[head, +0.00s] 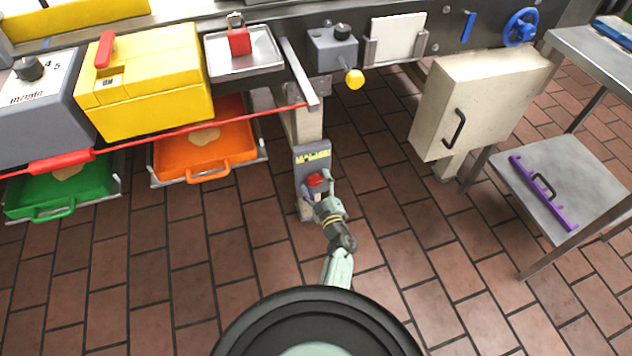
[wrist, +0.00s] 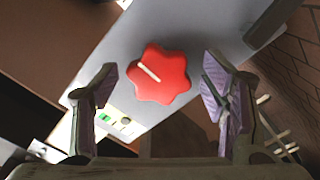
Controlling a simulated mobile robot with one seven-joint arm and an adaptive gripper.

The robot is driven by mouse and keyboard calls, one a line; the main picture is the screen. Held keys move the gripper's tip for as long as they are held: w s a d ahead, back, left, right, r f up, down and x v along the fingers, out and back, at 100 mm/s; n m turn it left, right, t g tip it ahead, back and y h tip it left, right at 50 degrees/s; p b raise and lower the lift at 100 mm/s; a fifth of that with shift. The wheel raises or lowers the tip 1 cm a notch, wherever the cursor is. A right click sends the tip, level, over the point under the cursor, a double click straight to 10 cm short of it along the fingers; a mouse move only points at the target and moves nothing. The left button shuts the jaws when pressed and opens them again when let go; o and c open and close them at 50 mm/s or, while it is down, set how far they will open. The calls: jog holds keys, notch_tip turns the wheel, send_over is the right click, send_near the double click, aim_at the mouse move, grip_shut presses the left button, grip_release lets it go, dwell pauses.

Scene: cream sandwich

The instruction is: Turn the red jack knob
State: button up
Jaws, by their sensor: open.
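The red jack knob (wrist: 159,74) is star-shaped with a pale line mark, and sits on the face of a grey jack box (head: 311,160). In the head view the knob (head: 316,180) shows low on the box, partly behind my gripper. My gripper (wrist: 157,88) is open, one finger on each side of the knob in the wrist view, with gaps between the fingers and the knob. In the head view my gripper (head: 322,191) reaches the knob from the front. I cannot tell the exact depth between fingertips and knob.
An orange tray (head: 203,150) hangs to the left, and a cream cabinet (head: 478,100) to the right. A metal table (head: 565,180) stands further right. Open brick floor surrounds the jack.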

jog(key=c, duration=1.1)
jog(key=shift+c, duration=0.2)
jog(key=shift+m, duration=0.4)
jog(key=m+p, duration=0.1)
jog(key=m, duration=0.2)
jog(key=shift+r+m+p, duration=0.1)
jog(key=shift+m+p, duration=0.25)
jog(key=shift+m, duration=0.05)
jog(key=m+p, duration=0.1)
jog(key=m, duration=0.3)
jog(key=shift+m, duration=0.3)
jog(key=m+p, duration=0.2)
jog(key=m, duration=0.2)
jog(key=m+p, duration=0.1)
jog(key=m, duration=0.3)
jog(key=shift+a, duration=0.1)
jog(key=shift+m, duration=0.4)
